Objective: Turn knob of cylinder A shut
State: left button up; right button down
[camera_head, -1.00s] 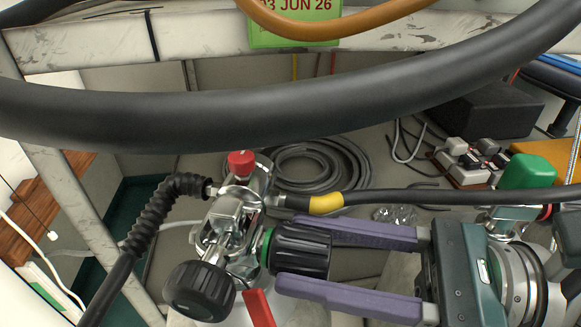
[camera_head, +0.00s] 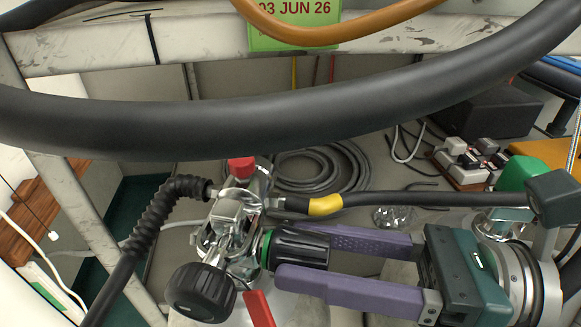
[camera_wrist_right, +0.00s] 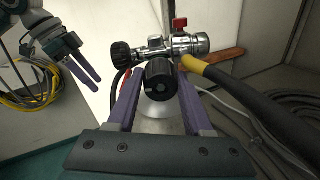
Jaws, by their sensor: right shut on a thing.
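A chrome valve (camera_head: 232,230) stands on top of a pale cylinder. A black ribbed knob with a green ring (camera_head: 300,249) sticks out of its right side. The purple fingers of my right gripper (camera_head: 303,254) lie on either side of this knob and are shut on it. The wrist view shows the same knob (camera_wrist_right: 160,80) end-on between the fingers. No cylinder letter is readable. A second black knob (camera_head: 200,291) points towards the front left. My left gripper (camera_wrist_right: 84,80) shows only in the right wrist view, at upper left, with its fingers apart and empty.
A thick black hose (camera_head: 270,125) crosses in front of the head view. A thinner hose with a yellow band (camera_head: 326,205) runs right from the valve, just above my right gripper. A corrugated hose (camera_head: 150,225) leaves on the left. A red tab (camera_head: 259,308) sits below the knob.

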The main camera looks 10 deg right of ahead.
jog(key=shift+m, duration=1.6)
jog(key=shift+c, duration=1.5)
grip_release()
jog(key=v, duration=1)
